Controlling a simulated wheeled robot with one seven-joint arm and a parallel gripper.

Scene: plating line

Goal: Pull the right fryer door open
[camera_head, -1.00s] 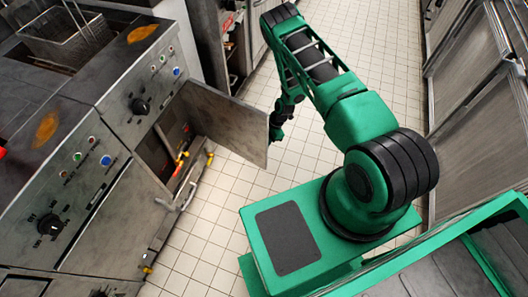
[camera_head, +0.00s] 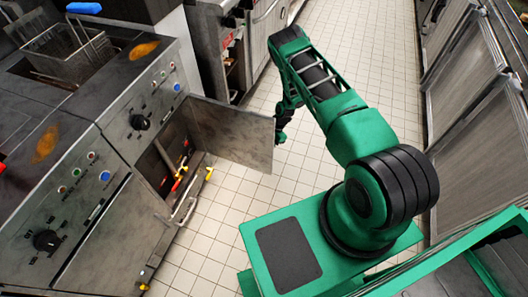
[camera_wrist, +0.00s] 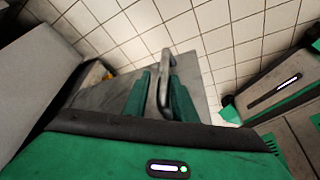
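The right fryer's door (camera_head: 238,134) is a grey metal panel standing well out from its cabinet, with the opening (camera_head: 170,160) exposed. My gripper (camera_head: 281,136) is at the door's free edge, on its far side and small in the head view. In the wrist view, the two green fingers of my gripper (camera_wrist: 161,88) sit on either side of the door's bar handle (camera_wrist: 165,70).
The left fryer's door (camera_head: 108,235) is shut, with its handle (camera_head: 185,211) near the open cabinet. Tiled floor (camera_head: 235,190) is clear beside the door. Metal cabinets (camera_head: 475,100) line the right side of the aisle.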

